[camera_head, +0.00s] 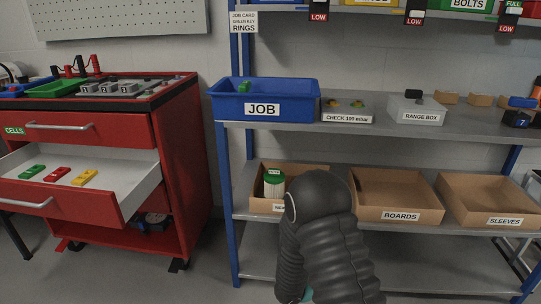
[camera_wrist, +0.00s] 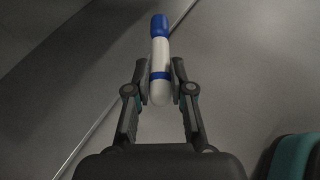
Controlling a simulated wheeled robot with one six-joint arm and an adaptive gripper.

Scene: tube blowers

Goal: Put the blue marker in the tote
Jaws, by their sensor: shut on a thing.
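The blue marker (camera_wrist: 160,50) has a white body with a blue cap and a blue band. In the wrist view, my gripper (camera_wrist: 160,84) is shut on its lower part, and the cap end points away from my palm. A blue tote (camera_head: 226,108) labelled JOB stands on the middle shelf in the head view. A green piece (camera_head: 244,86) shows inside it. The rest of the tote's inside is hidden by its front wall. My gripper and the marker are not seen in the head view, where my dark arm fills the lower middle.
Cardboard boxes stand on the lower shelf, one marked BOARDS (camera_head: 398,195) and one SLEEVES (camera_head: 490,200). A RANGE BOX (camera_head: 417,114) and a CHECK tray (camera_head: 347,117) sit right of the tote. The red cabinet (camera_head: 185,150) at left has an open drawer (camera_head: 130,178).

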